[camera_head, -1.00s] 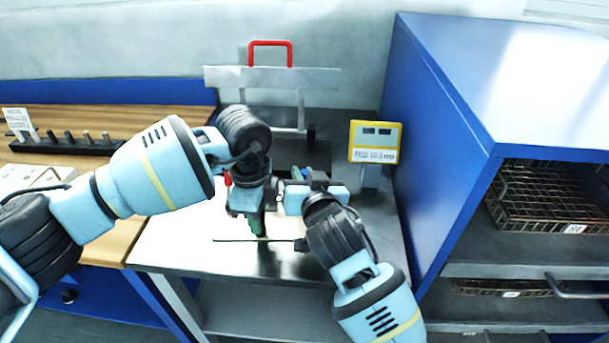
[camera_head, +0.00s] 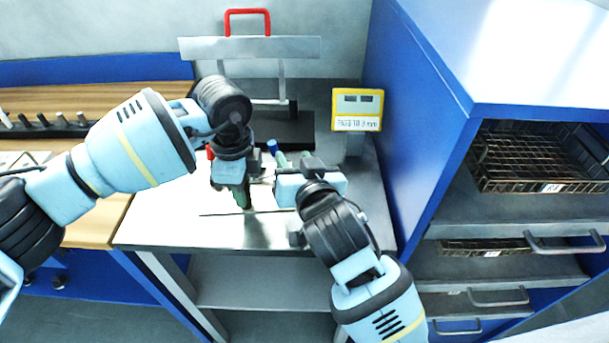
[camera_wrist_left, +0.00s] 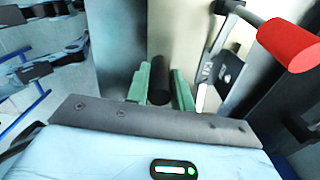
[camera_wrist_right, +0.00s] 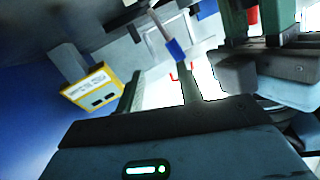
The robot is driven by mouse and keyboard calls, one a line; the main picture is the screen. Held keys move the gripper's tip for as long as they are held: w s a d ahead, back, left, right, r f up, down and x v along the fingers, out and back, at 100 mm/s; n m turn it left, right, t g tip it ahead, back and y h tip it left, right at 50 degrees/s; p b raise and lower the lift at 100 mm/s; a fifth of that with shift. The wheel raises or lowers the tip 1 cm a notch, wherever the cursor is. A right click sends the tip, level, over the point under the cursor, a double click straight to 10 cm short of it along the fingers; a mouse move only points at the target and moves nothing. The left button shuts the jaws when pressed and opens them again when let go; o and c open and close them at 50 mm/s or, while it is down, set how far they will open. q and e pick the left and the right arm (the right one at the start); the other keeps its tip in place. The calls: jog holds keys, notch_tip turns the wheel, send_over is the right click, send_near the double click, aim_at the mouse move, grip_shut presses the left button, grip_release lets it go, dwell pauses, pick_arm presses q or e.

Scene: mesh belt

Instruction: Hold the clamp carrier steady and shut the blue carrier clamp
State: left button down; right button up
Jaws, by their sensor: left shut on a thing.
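My left gripper (camera_head: 242,196) is low over the bench, with green fingers shut on a black cylindrical grip (camera_wrist_left: 160,82), seen between them in the left wrist view. The grip seems part of the clamp carrier, which is largely hidden by my arms. A red handle (camera_wrist_left: 289,45) on a metal lever is beside it; its red shows in the head view (camera_head: 210,152). The blue carrier clamp's handle (camera_head: 272,146) shows behind my right gripper (camera_head: 292,160). In the right wrist view the blue handle (camera_wrist_right: 175,49) is beyond the right gripper's parted fingers; I see nothing between them.
A yellow-framed readout (camera_head: 357,109) stands at the right of the metal bench (camera_head: 160,226). Behind is a metal frame with a red top handle (camera_head: 247,13). A blue cabinet (camera_head: 420,100) with wire baskets bounds the right side. The bench's front left is clear.

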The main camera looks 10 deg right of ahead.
jog(key=v, duration=0.6)
pick_arm(q)
jog(key=c, duration=1.1)
grip_release()
notch_tip(320, 180, up, 12)
jog(key=shift+r, duration=0.1)
